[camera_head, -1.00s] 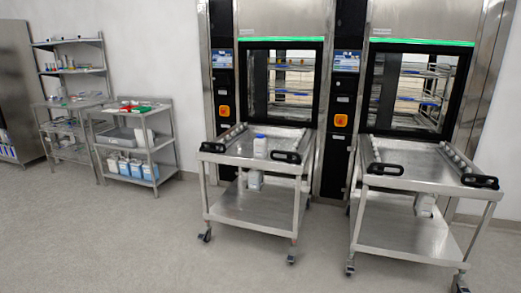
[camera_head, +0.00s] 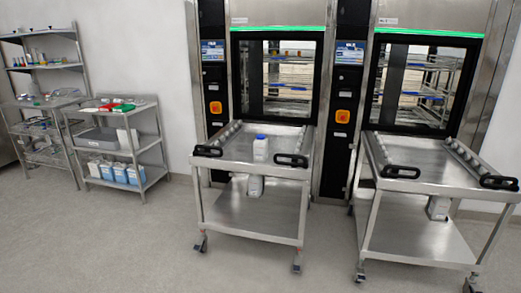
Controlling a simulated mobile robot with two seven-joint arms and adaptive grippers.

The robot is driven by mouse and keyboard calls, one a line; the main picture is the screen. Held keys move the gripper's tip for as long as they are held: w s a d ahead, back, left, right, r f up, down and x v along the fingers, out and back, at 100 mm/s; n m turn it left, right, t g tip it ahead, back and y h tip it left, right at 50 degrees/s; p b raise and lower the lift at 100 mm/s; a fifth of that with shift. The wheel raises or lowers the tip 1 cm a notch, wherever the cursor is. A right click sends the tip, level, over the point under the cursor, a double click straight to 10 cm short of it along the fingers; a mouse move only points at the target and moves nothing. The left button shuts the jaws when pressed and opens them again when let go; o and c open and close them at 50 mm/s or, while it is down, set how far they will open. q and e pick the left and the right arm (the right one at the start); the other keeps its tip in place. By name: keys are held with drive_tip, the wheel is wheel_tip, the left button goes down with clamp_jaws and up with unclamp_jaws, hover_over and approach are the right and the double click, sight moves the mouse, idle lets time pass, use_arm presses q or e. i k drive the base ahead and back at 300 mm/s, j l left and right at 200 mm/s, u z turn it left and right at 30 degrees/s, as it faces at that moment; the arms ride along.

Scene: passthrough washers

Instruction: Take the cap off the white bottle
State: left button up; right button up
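A white bottle (camera_head: 261,152) with a blue cap (camera_head: 260,137) stands upright on the top of the left steel trolley (camera_head: 228,153), in front of the left washer. The cap sits on the bottle's neck. Neither of my grippers is in view.
Two washers (camera_head: 275,33) stand behind. Shelving with bottles and trays (camera_head: 113,103) is at the left. The floor (camera_head: 120,235) in front is clear.

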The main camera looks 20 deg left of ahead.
sight(259, 147)
drive_tip(key=i+j, duration=0.2)
drive_tip(key=j, duration=0.15)
drive_tip(key=i+j+z, duration=0.1)
drive_tip(key=j, duration=0.25)
drive_tip(key=i+j, duration=0.25)
drive_tip(key=j, duration=0.15)
drive_tip(key=i+j+z, duration=0.15)
drive_tip(key=j, duration=0.2)
drive_tip(key=i+j, duration=0.15)
drive_tip(key=j, duration=0.25)
